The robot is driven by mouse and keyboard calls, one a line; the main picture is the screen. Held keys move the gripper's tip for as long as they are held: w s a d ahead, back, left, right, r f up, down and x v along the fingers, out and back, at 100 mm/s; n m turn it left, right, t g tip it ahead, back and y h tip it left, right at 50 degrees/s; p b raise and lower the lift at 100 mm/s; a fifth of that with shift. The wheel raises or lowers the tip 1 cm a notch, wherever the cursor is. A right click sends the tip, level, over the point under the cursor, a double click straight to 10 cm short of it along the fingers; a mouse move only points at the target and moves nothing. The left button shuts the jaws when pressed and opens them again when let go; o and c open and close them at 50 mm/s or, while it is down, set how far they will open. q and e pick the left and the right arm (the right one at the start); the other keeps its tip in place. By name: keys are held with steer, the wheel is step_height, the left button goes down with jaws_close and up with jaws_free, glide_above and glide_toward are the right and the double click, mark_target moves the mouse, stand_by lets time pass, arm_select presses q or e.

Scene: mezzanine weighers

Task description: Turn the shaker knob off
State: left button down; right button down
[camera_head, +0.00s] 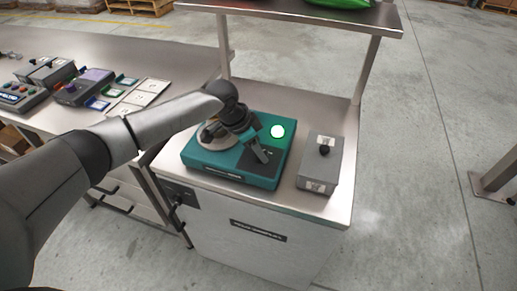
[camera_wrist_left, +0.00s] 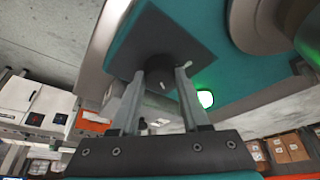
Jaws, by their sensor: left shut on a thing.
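The shaker is a teal box with a dark panel (camera_head: 190,156) on the steel bench; it also shows in the left wrist view (camera_wrist_left: 240,82). My left gripper (camera_head: 262,157) reaches down over the dark panel at the front of the shaker. In the wrist view its two fingers (camera_wrist_left: 160,74) are closed around the dark round knob (camera_wrist_left: 157,64). In the head view the gripper hides the knob. My right gripper is not in view.
A grey box with a black knob (camera_head: 322,172) stands right of the shaker. A steel shelf (camera_head: 290,20) on posts rises behind. A lower bench at left (camera_head: 100,50) holds several small devices and trays. Bare bench top lies behind the grey box.

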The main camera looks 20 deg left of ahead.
arm_select(q)
steer(key=shift+r+p, duration=0.15)
steer(key=shift+p, duration=0.25)
steer(key=n+y+p, duration=0.1)
steer(key=n+p, duration=0.1)
steer(key=p, duration=0.1)
steer(key=n+t+p, duration=0.1)
steer(key=n+p, duration=0.2)
steer(key=p, duration=0.1)
steer(key=n+y+p, duration=0.1)
steer(key=n+p, duration=0.1)
steer(key=p, duration=0.2)
steer(key=shift+s+d+r+n+y, duration=0.1)
steer(key=shift+s+d+n+y, duration=0.05)
steer(key=shift+d+n+y, duration=0.2)
steer(key=n+y+p, duration=0.1)
steer(key=n+p, duration=0.1)
steer(key=shift+n, duration=0.35)
steer(key=shift+f+n+y+p, duration=0.2)
steer(key=shift+n+y+p, duration=0.4)
steer(key=shift+n, duration=1.3)
steer(key=shift+c, duration=1.9)
jaws_free()
